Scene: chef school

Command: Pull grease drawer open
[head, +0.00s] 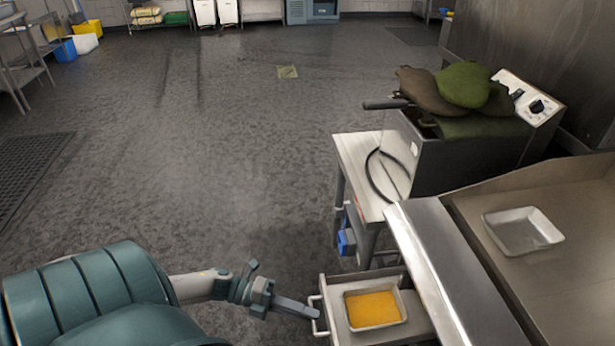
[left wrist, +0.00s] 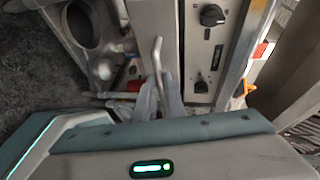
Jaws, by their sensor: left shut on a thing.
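The grease drawer (head: 338,293) is a pale metal drawer at the bottom centre right of the head view. It sticks out from under the griddle (head: 428,255), and its inside shows. A small tray (head: 401,297) with orange contents (head: 372,309) sits in it. The drawer's handle (head: 315,301) is a light bar on its left side. My left gripper (head: 313,312) reaches it from the left and is shut on it. In the left wrist view the gripper's fingers (left wrist: 170,101) close around a metal bar (left wrist: 157,62). My right gripper is out of view.
An empty white tray (head: 523,231) lies on the griddle top. A fryer (head: 460,158) with dark green and brown cloth-like items on top stands on a side table (head: 372,165) behind. The floor (head: 220,160) left of the drawer is clear. Knobs (left wrist: 211,15) show in the wrist view.

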